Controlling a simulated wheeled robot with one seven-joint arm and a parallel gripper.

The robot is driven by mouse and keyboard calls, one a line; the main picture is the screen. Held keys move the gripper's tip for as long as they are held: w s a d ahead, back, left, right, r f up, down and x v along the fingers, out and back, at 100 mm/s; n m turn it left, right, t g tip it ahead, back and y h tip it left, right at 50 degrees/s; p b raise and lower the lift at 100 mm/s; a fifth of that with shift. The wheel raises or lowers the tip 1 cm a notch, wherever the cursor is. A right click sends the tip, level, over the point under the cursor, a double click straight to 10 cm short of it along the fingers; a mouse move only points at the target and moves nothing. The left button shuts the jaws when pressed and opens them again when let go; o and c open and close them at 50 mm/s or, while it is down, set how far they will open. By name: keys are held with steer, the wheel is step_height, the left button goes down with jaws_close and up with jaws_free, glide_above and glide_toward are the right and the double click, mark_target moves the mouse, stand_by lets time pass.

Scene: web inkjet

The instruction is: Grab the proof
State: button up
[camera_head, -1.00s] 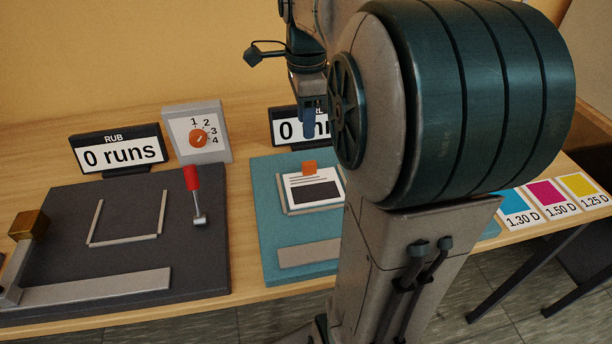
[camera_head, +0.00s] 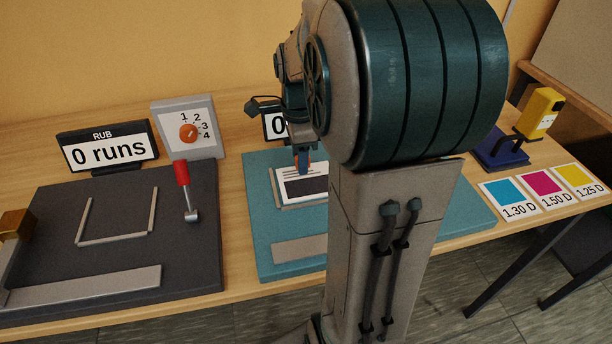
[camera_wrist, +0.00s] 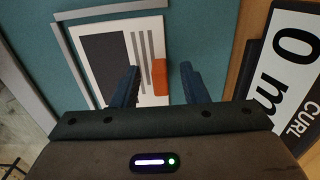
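The proof (camera_head: 304,187) is a white card with a dark block and printed lines. It lies in a pale frame on the teal board (camera_head: 285,222). In the wrist view the proof (camera_wrist: 87,36) has an orange tab (camera_wrist: 160,77) on its edge. My gripper (camera_wrist: 159,66) is open, with its two blue fingers on either side of the tab and a gap to each. In the head view my gripper (camera_head: 303,160) is over the far edge of the proof, and the tab is mostly hidden there. I cannot tell whether the fingertips touch the card.
A CURL display (camera_wrist: 285,75) stands beside the board. To the left are the dark rub board (camera_head: 110,260) with a red-handled lever (camera_head: 184,185), a "0 runs" display (camera_head: 110,150) and a dial box (camera_head: 188,128). To the right are color cards (camera_head: 545,187) and a yellow device (camera_head: 540,112).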

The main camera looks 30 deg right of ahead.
jaws_close()
steer(key=shift+r, duration=0.1)
